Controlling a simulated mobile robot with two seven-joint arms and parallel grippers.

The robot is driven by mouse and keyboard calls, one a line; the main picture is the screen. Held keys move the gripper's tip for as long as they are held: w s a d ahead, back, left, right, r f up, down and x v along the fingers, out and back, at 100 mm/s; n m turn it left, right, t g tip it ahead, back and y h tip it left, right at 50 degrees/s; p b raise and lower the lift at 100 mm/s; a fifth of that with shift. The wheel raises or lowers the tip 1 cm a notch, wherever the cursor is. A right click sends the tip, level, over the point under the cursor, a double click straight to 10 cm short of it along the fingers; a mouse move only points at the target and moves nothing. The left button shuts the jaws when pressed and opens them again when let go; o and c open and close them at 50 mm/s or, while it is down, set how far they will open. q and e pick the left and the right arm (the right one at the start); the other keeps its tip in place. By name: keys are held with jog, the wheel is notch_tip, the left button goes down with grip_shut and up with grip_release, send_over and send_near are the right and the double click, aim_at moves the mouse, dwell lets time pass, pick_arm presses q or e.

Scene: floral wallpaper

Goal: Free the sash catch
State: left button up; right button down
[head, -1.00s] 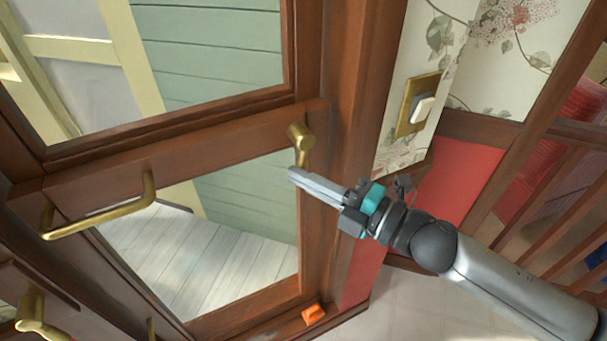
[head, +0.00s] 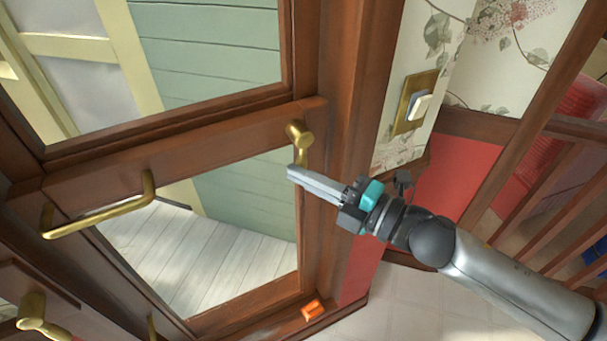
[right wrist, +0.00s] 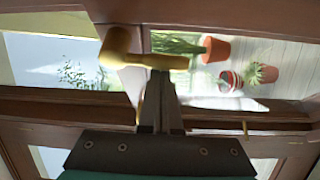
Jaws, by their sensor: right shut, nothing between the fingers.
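The brass sash catch (head: 299,135) sits on the wooden window frame at the right end of the middle rail. Its round boss is at the top and its short lever points down. My right gripper (head: 292,174) is shut and empty, its fingertips at the lower end of the lever. In the right wrist view the catch (right wrist: 150,61) lies just past the fingertips (right wrist: 157,80); I cannot tell whether they touch. My left gripper is not in view.
A brass pull handle (head: 100,220) is on the same rail at left, and another brass catch (head: 35,315) is at lower left. A switch (head: 418,105) is on the wallpaper at right. An orange object (head: 313,310) lies on the sill. Potted plants (right wrist: 218,49) stand outside.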

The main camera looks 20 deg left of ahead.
jog(key=shift+d, duration=0.15)
jog(key=v, duration=1.5)
jog(key=shift+s+b, duration=0.15)
jog(key=shift+b, duration=0.2)
jog(key=shift+f, duration=0.1)
jog(key=w+d+f+m+t+h, duration=0.45)
jog(key=w+f+m, duration=0.2)
jog(key=f, duration=0.35)
jog(key=w+d+f+m+t+h, duration=0.3)
jog(key=w+d+f+m+h, duration=0.25)
jog(key=f+m, duration=0.4)
jog(key=s+d+f+m+g+h, duration=0.1)
jog(key=s+d+f+m+h, duration=0.2)
jog(key=f, duration=0.6)
jog(key=s+d+f+m+g+h, duration=0.1)
jog(key=s+d+f+m+h, duration=0.2)
jog(key=s+f, duration=0.45)
jog(key=s+f+m+g, duration=0.2)
jog(key=s+f, duration=0.4)
jog(key=s, duration=0.5)
jog(key=s+f+m+g+h, duration=0.1)
jog(key=s+f+m+g, duration=0.2)
jog(key=s+f, duration=0.3)
jog(key=s+a+f+m+g, duration=0.1)
jog(key=s+f+g, duration=0.3)
jog(key=s, duration=1.1)
notch_tip(320, 180, down, 2)
jog(key=shift+s+f+m+h, duration=0.15)
jog(key=shift+s+m+h, duration=0.2)
jog(key=shift+m, duration=0.45)
